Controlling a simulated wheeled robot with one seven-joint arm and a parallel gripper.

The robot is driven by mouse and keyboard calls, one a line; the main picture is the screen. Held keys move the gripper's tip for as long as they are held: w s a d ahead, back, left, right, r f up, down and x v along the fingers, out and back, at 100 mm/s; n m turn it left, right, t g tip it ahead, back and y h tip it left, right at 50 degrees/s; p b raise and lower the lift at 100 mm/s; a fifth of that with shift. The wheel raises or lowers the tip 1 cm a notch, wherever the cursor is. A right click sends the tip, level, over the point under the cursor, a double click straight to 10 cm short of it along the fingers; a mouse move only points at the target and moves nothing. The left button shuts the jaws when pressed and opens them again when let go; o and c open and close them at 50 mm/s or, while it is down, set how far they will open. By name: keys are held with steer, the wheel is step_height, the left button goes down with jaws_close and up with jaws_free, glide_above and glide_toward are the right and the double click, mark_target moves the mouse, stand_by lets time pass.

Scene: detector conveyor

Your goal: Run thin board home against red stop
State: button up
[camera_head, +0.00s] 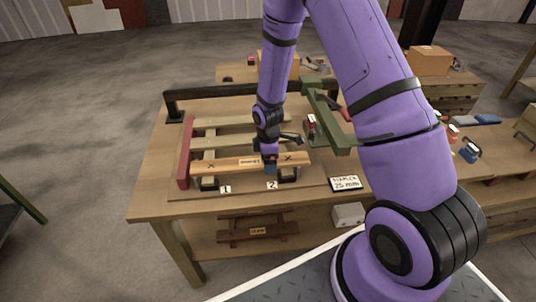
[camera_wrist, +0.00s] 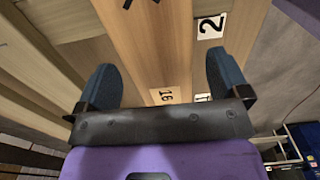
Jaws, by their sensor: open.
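The red stop (camera_head: 185,155) is an upright red bar along the left side of the wooden frame on the table. A light wooden board (camera_head: 222,164) with a paper label and dark cross marks lies across the frame's front, most likely the thin board. Its left end is close to the red stop; I cannot tell whether they touch. My gripper (camera_head: 270,166) is over the board's right part, near the number 2 tag. In the wrist view my gripper (camera_wrist: 163,75) is open, its blue fingers on either side of the board (camera_wrist: 160,45), which bears a small number label.
A black rail (camera_head: 235,91) runs behind the frame, and a green tool arm (camera_head: 325,115) stands to its right. A lettered sign (camera_head: 345,184) lies at the front right. More boards (camera_head: 240,235) lie on the lower shelf. A cardboard box (camera_head: 428,60) stands on a back table.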

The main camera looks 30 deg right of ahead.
steer(key=c, duration=1.1)
steer(key=shift+w+a, duration=0.2)
steer(key=shift+a, duration=0.45)
steer(key=o, duration=1.1)
steer(key=shift+a, duration=0.1)
step_height(320, 180, up, 11)
steer(key=shift+f, duration=0.1)
